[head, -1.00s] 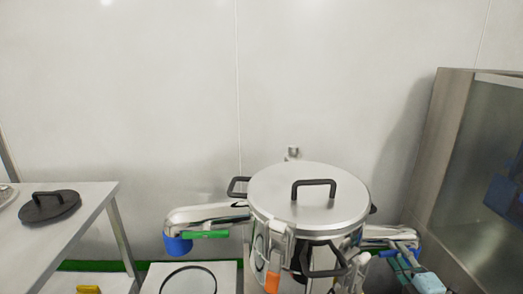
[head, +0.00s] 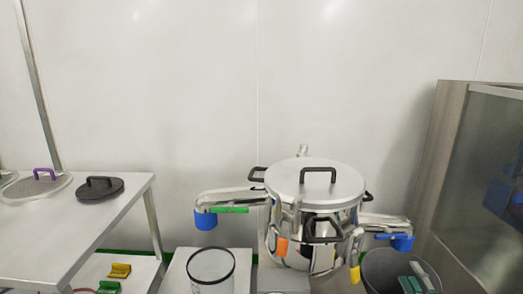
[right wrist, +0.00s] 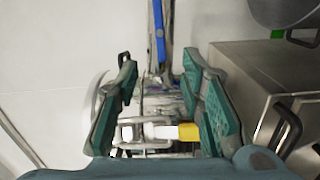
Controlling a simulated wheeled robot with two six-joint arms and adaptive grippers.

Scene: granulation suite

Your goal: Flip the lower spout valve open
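A steel lidded vessel (head: 318,183) has two side spouts. The left spout (head: 232,199) has a green strip-like lever (head: 230,211) and a blue end. The right spout (head: 385,220), lower in the picture, has a blue lever (head: 383,237) lying along it and a blue end (head: 403,244). My right gripper (head: 417,279) is below and in front of the right spout's end, apart from it in the picture. In the right wrist view its fingers (right wrist: 163,100) are spread and empty. The blue lever (right wrist: 159,38) shows beyond them. My left gripper is out of view.
A dark bucket (head: 377,275) stands under the right spout, partly behind my gripper. A clear container (head: 211,268) stands under the left spout. Orange (head: 282,247) and yellow (head: 355,275) parts are on the vessel's front. A table (head: 75,222) stands left, a steel cabinet (head: 440,170) right.

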